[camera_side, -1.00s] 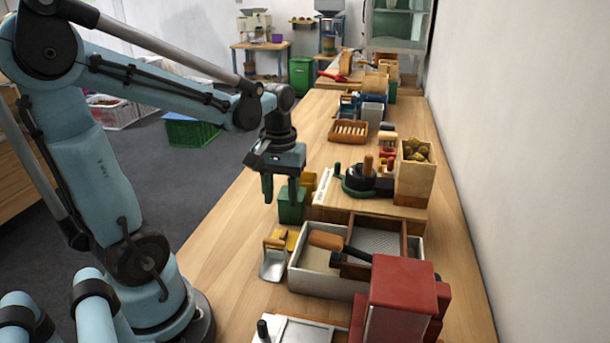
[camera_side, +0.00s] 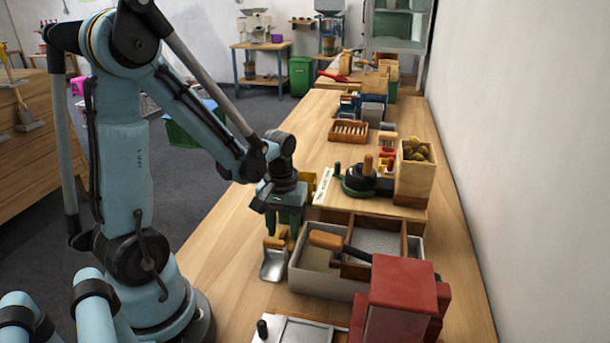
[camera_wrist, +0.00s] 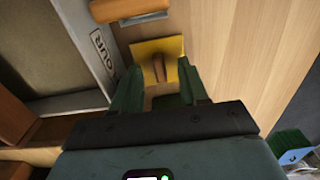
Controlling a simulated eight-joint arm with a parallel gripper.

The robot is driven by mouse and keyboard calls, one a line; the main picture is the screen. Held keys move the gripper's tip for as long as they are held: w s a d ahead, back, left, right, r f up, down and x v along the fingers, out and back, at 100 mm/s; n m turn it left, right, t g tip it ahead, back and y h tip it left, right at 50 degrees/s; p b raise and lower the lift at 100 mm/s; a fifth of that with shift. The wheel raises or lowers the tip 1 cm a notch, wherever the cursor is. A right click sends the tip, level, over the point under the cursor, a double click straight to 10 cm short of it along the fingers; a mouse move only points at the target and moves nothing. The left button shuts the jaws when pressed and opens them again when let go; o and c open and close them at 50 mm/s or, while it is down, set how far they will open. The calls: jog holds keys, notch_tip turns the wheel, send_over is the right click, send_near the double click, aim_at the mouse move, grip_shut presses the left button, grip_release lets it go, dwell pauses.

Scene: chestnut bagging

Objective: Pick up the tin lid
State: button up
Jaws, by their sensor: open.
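The tin lid seems to be the small yellow square plate (camera_wrist: 143,52) with a brown wooden knob, lying on the bench in the wrist view. My gripper (camera_wrist: 158,67) is open, with its two green fingers on either side of the knob. I cannot tell whether the fingers touch the lid. In the side view my gripper (camera_side: 285,233) points down low over the bench, just behind the metal scoop, and mostly hides the lid.
The metal scoop (camera_side: 273,265) lies in front of my gripper. A pale divided box (camera_side: 315,283) with a wooden-handled tool stands close on the right. A red machine (camera_side: 400,300) is nearer the camera. Bare bench lies to the left.

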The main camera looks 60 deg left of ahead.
jog(key=shift+f, duration=0.35)
grip_shut()
jog(key=shift+r, duration=0.1)
